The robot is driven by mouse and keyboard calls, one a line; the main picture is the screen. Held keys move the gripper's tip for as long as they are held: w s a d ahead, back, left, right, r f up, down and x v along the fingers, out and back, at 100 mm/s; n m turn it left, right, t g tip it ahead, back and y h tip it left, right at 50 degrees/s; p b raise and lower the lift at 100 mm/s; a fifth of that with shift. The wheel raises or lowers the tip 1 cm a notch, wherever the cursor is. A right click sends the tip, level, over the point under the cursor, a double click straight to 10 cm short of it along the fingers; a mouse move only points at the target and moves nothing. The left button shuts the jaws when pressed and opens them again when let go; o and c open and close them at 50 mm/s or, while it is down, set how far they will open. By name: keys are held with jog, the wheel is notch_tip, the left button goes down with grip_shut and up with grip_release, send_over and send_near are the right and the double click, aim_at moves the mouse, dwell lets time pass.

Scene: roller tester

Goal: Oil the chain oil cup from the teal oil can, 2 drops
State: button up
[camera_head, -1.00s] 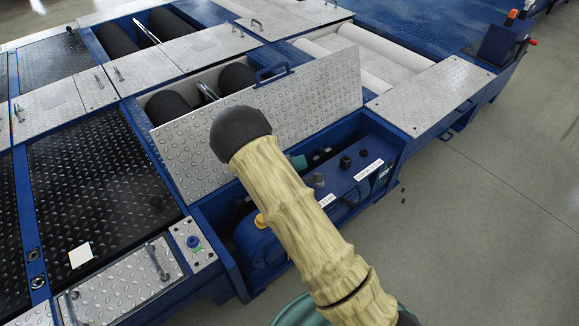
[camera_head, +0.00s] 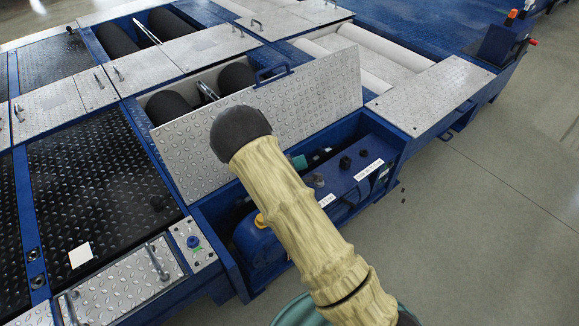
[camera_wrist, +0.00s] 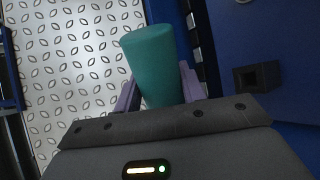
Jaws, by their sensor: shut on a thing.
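In the wrist view my gripper (camera_wrist: 160,88) has its two purple fingers shut on the teal oil can (camera_wrist: 150,58), a plain tapered body between them. Its spout does not show. In the head view my arm's sleeve hides the gripper; a small teal patch (camera_head: 299,162) shows just right of the arm, perhaps the can. The blue drive housing (camera_head: 338,180) lies in the open bay, with a small metal fitting (camera_head: 319,181), dark caps (camera_head: 345,162) and white labels (camera_head: 368,170) too small to read. I cannot tell which fitting is the chain oil cup.
A raised tread-plate lid (camera_head: 185,150) stands tilted behind the bay. A yellow cap (camera_head: 260,221) sits at the bay's near left. A small panel with a blue button (camera_head: 193,241) is left of it. A dark square fitting (camera_wrist: 258,78) shows in the wrist view.

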jog(key=shift+d+f+m+y+b, duration=0.25)
jog(key=shift+f+m+y+b, duration=0.2)
jog(key=shift+f, duration=0.25)
jog(key=shift+a+f+m, duration=0.1)
jog(key=shift+f+m, duration=0.05)
jog(key=shift+m, duration=0.1)
jog(key=shift+y, duration=0.25)
jog(key=shift+f+m, duration=0.3)
notch_tip(320, 180, up, 9)
jog(key=p, duration=0.7)
jog(key=shift+r, duration=0.1)
